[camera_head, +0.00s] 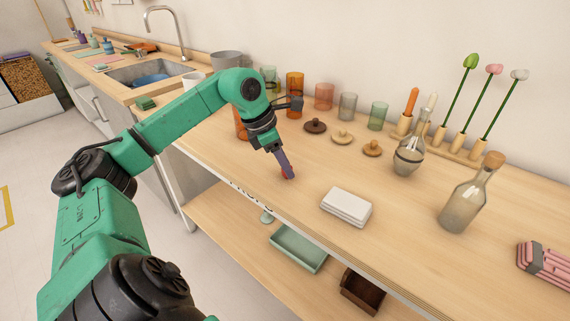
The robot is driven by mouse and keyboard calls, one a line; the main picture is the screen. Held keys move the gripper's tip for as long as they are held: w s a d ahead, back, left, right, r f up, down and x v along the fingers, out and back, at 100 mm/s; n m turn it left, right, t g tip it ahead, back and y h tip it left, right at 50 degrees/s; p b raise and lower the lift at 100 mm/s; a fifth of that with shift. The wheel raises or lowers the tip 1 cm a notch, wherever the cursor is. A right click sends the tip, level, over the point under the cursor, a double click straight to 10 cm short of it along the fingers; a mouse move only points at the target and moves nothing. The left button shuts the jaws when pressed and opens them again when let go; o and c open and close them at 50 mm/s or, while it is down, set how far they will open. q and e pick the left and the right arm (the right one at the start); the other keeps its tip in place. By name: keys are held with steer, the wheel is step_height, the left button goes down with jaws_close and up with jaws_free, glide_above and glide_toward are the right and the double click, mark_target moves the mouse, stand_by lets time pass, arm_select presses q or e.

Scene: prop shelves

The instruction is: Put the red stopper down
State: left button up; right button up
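The red stopper (285,176) is a small red shape, mostly hidden by the fingertips of my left gripper (288,172). The gripper points down at the wooden counter (300,205), near its front edge and left of a white stack. The purple-grey fingers look close together around the stopper. The stopper is at or just above the counter surface; I cannot tell whether it touches. My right gripper is not in view.
A white stack (347,206) lies right of the gripper. Knobbed lids (341,137) and coloured glasses (348,106) stand behind it. A corked bottle (464,203), a glass decanter (408,157) and pink sticks (545,264) are further right. Counter between them is clear.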

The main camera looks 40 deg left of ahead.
arm_select(q)
steer(key=shift+o, duration=0.6)
steer(key=shift+r, duration=0.3)
steer(key=p+v, duration=0.1)
steer(key=v, duration=1)
steer(key=shift+r, duration=0.3)
steer(key=shift+s+a, duration=0.1)
